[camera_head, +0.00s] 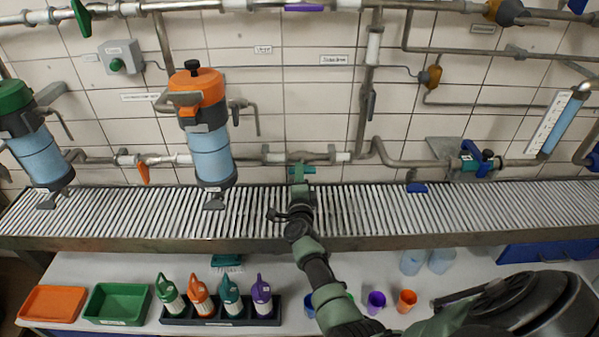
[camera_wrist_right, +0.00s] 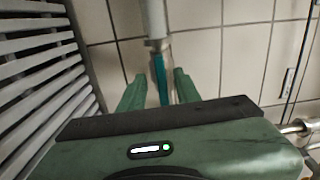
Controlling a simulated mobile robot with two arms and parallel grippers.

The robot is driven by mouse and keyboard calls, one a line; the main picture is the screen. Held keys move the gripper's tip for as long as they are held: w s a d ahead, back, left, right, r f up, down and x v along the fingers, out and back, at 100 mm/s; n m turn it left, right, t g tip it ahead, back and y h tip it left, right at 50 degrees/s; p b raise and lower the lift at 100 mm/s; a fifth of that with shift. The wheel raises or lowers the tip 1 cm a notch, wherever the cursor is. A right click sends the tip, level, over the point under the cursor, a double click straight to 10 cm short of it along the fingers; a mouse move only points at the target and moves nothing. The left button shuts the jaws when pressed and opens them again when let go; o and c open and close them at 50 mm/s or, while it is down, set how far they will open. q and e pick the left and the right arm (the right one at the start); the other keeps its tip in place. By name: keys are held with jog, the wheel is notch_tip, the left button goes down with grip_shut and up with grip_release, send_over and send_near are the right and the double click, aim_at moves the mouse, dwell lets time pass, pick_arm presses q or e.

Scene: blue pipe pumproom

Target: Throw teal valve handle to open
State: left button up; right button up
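The teal valve handle (camera_head: 309,170) sits on the lower wall pipe (camera_head: 275,157), just behind the grated shelf. In the right wrist view the handle (camera_wrist_right: 159,78) is seen edge-on as a narrow teal strip below a white pipe section. My right gripper (camera_head: 301,181) reaches up to it from below. In the right wrist view its two green fingers (camera_wrist_right: 158,92) stand open, one on each side of the handle, with a visible gap to each. My left gripper is not in view.
A grated shelf (camera_head: 130,215) runs below the pipes. An orange-topped canister (camera_head: 211,150) and a green-topped one (camera_head: 40,150) are to the left. An orange handle (camera_head: 143,173) hangs left on the same pipe. Below are trays, bottles (camera_head: 231,297) and cups (camera_head: 376,301).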

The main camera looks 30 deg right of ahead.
jog(key=v, duration=0.6)
jog(key=shift+s, duration=0.15)
jog(key=shift+a, duration=0.1)
